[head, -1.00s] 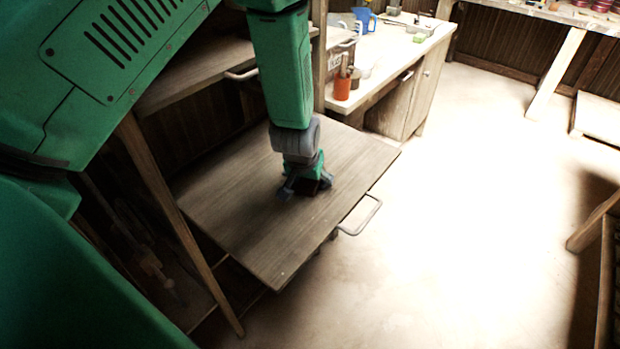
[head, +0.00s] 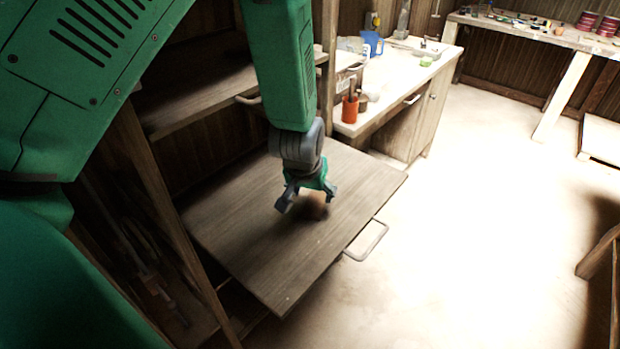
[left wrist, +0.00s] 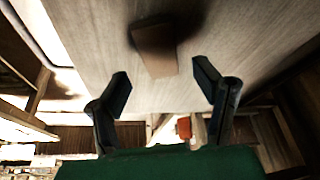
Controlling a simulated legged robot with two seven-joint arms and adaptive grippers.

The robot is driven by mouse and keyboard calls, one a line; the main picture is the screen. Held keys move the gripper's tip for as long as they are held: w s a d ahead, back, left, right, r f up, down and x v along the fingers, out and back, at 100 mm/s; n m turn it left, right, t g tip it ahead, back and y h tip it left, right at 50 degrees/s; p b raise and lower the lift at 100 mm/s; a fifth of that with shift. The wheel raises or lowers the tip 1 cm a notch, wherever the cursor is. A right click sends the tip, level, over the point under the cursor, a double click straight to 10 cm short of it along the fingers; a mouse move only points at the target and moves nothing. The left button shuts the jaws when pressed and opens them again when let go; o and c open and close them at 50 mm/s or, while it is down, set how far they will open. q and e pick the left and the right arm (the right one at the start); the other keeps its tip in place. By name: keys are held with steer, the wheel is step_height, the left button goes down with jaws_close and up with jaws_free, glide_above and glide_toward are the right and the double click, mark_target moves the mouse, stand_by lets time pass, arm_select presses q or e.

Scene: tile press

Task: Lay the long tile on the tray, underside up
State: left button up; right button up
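The long tile is a small brown piece lying on the wooden tray (head: 250,245). My right gripper is not in view.
A metal handle (head: 366,243) sticks out from the tray's right edge. Wooden shelving (head: 215,85) stands behind the tray. A white counter (head: 405,75) with an orange cup (head: 349,109) stands beyond it. Open floor lies to the right.

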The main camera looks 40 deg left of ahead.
arm_select(q)
steer(key=v, duration=0.7)
steer(key=shift+f, duration=0.1)
